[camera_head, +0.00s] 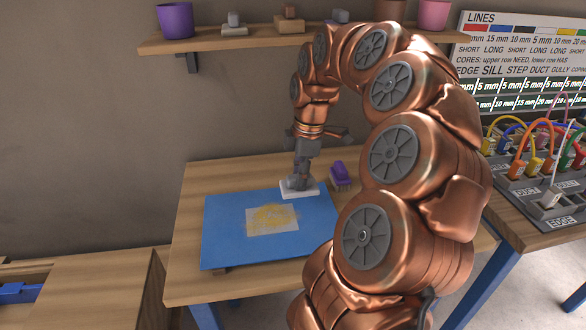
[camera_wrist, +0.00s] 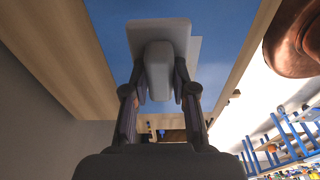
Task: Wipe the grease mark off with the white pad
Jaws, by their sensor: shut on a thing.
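The grease mark (camera_head: 273,217) is a yellow smear across a pale square patch in the middle of the blue board (camera_head: 226,222). My gripper (camera_head: 300,176) is over the board's far right corner, up and to the right of the mark. It is shut on the upright handle of the white pad (camera_wrist: 160,36), which looks pale grey in the wrist view. A flat white piece (camera_head: 311,190) shows beneath the gripper in the head view; I cannot tell whether it is part of the pad or separate. Whether the pad touches what is below is unclear.
A purple brush (camera_head: 340,175) stands on the wooden table (camera_head: 186,230) just right of the board. A shelf (camera_head: 215,42) with pots and small blocks is on the wall behind. A panel with coloured cables (camera_head: 540,160) is at the right. My arm hides the table's right part.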

